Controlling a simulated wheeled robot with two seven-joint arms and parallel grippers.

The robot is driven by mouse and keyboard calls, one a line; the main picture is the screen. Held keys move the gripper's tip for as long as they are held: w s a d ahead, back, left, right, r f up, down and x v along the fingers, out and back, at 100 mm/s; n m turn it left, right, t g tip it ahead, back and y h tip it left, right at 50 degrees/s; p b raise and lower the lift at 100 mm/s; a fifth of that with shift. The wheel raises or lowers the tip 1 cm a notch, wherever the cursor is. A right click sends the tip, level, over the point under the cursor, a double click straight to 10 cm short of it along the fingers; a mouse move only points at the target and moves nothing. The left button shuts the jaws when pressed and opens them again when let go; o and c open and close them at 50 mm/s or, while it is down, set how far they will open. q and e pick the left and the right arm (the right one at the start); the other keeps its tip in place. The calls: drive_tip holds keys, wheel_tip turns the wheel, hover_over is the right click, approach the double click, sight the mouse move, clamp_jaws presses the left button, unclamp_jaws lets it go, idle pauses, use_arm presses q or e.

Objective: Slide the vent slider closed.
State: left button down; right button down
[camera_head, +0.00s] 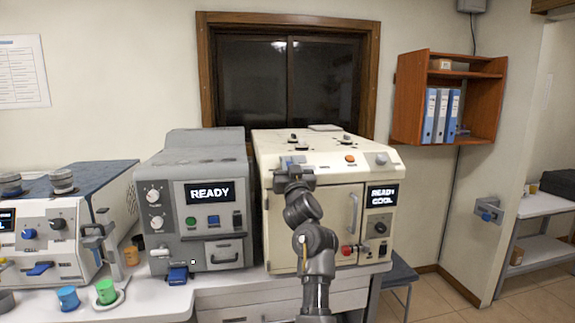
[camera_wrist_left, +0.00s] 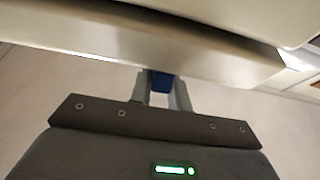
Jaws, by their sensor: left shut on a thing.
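The cream oven-like machine (camera_head: 335,203) stands right of centre in the head view, with a display reading "READY COOL". My left gripper (camera_head: 292,164) is at the upper left of its front, by the top edge. In the left wrist view, my left gripper (camera_wrist_left: 161,94) has its two fingers on either side of a small blue knob (camera_wrist_left: 161,82), shut on it. The knob appears to belong to the vent slider on the machine's front edge. My gripper and arm hide most of the slider in the head view. My right gripper is not in view.
A grey machine (camera_head: 205,196) reading "READY" stands close on the left. A wooden wall shelf (camera_head: 412,98) hangs at the right. Open floor lies right of the bench.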

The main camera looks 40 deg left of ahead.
use_arm(q)
drive_tip(key=c, duration=1.6)
unclamp_jaws()
drive_tip(key=shift+s+a+g, duration=0.15)
drive_tip(key=shift+g, duration=0.15)
drive_tip(key=shift+o, duration=1.4)
drive_tip(key=shift+s+a, duration=0.15)
drive_tip(key=shift+d+f, duration=0.1)
drive_tip(key=shift+d, duration=0.15)
drive_tip(key=b+v, duration=0.3)
drive_tip(key=v, duration=0.7)
drive_tip(key=shift+s+f, duration=0.15)
drive_tip(key=shift+s, duration=0.05)
drive_tip(key=shift+d, duration=0.1)
